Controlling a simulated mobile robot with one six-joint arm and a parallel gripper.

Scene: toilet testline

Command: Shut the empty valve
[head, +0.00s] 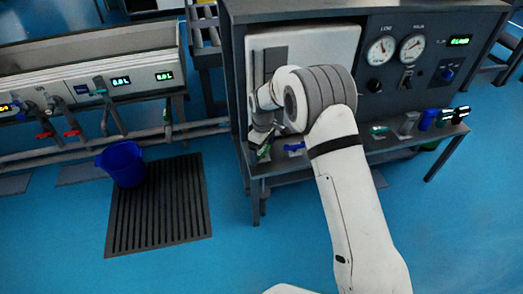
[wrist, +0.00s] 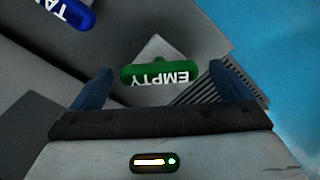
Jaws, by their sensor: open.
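In the wrist view, the green valve handle (wrist: 162,75) marked EMPTY lies level across the picture, its lettering upside down. My gripper (wrist: 160,85) is open, with one blue finger on each side of the handle and a gap to both. A blue handle (wrist: 68,12), its lettering partly cut off, is at the top left. In the head view, my gripper (head: 262,145) is low at the front of the dark test bench, left of the blue handle (head: 295,147). The green handle (head: 264,152) shows there only as a small patch, partly hidden by my gripper.
The test bench (head: 440,25) carries gauges and a switch. At left are a trough (head: 80,60) with red-handled valves (head: 72,133), a blue bucket (head: 122,163) and a floor grate (head: 165,205). The blue floor in front is clear.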

